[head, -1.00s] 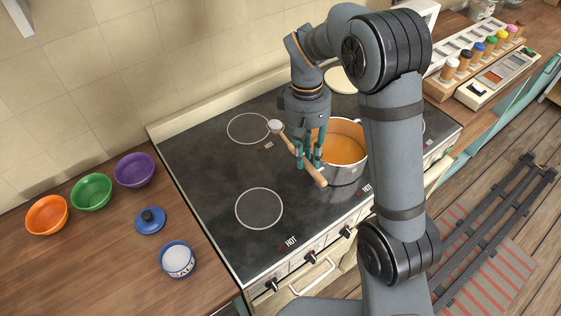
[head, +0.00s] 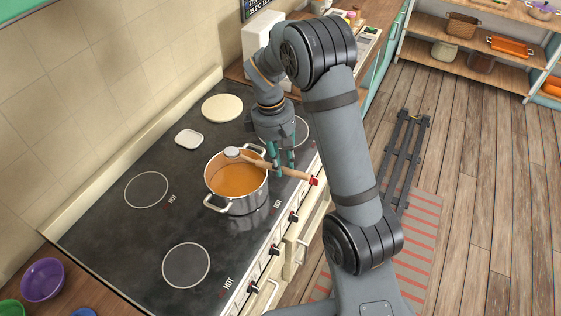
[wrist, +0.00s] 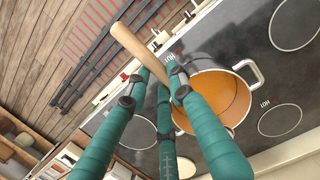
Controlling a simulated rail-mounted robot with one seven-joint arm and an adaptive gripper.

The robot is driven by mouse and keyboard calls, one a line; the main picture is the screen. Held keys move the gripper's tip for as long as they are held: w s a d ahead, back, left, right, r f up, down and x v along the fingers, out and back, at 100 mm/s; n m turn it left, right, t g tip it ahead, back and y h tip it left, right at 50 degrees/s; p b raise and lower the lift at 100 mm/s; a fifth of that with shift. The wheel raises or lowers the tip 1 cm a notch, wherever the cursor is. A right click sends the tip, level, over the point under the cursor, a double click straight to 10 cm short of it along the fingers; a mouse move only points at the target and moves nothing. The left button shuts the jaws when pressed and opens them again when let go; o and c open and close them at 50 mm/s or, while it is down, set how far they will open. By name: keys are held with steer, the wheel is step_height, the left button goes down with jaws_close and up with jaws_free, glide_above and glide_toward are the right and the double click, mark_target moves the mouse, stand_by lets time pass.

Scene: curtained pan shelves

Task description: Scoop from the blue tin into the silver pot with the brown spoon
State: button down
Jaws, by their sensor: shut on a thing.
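My gripper (head: 283,168) is shut on the brown spoon (head: 298,174), gripping its handle beside the silver pot. The spoon lies nearly level, and its bowl (head: 232,152), with something whitish in it, is over the pot's far rim area. The silver pot (head: 240,207) stands on the stove and holds orange liquid (head: 237,180). In the wrist view the handle (wrist: 137,52) sticks out past my gripper (wrist: 152,88), and the spoon's bowl is hidden. The blue tin is out of view; only a sliver of a blue thing, likely its lid (head: 83,313), shows at the bottom edge.
A white dish (head: 189,139) and a round cream disc (head: 222,108) lie behind the pot. The front-left burners (head: 186,265) are clear. A purple bowl (head: 42,279) and a green bowl (head: 10,312) stand on the left counter. Shelves with pans (head: 470,40) are far right.

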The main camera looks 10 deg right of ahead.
step_height(320, 180, down, 2)
steer(key=shift+f+b, duration=0.25)
steer(key=shift+b, duration=0.9)
steer(key=shift+r, duration=0.1)
steer(key=shift+f+t+h+b, duration=0.2)
steer(key=shift+t+h+b, duration=0.1)
steer(key=shift+b, duration=0.5)
steer(key=b, duration=0.1)
steer(key=t+h+b, duration=0.1)
steer(key=b, duration=0.1)
steer(key=shift+s+a+b, duration=0.15)
steer(key=shift+s+b, duration=0.1)
steer(key=shift+b, duration=0.05)
steer(key=shift+r+t, duration=0.1)
steer(key=shift+t, duration=0.2)
steer(key=shift+r, duration=0.1)
steer(key=shift+b, duration=0.3)
